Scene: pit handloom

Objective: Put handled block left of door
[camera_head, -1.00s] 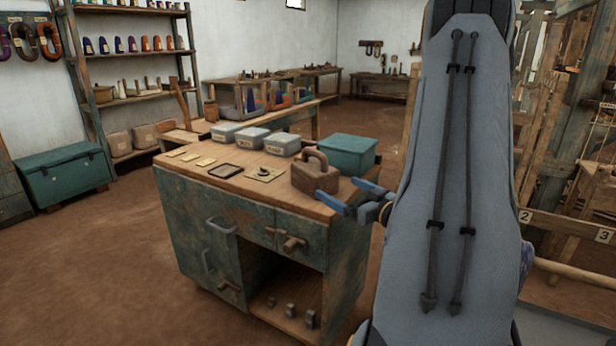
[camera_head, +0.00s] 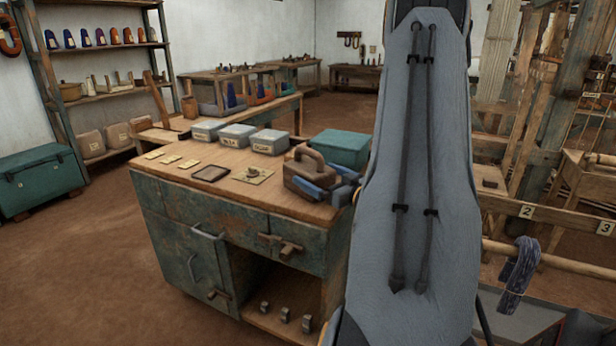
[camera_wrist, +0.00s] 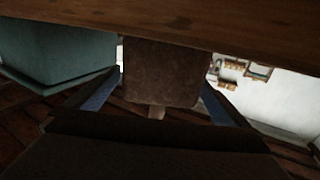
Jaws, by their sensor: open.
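The handled block (camera_head: 302,170) is brown, with an arched handle on top. It stands on the right part of the cabinet's wooden top. My gripper (camera_head: 325,180) is open at its right side, its blue fingers overlapping the block in the head view. A cabinet door (camera_head: 185,258) with a curved metal handle is in the cabinet's lower left front.
A teal box (camera_head: 342,148) stands just behind the block. Grey lidded boxes (camera_head: 237,136), a dark tray (camera_head: 211,173) and small cards occupy the top's left and back. The open lower compartment (camera_head: 268,320) holds small metal pieces.

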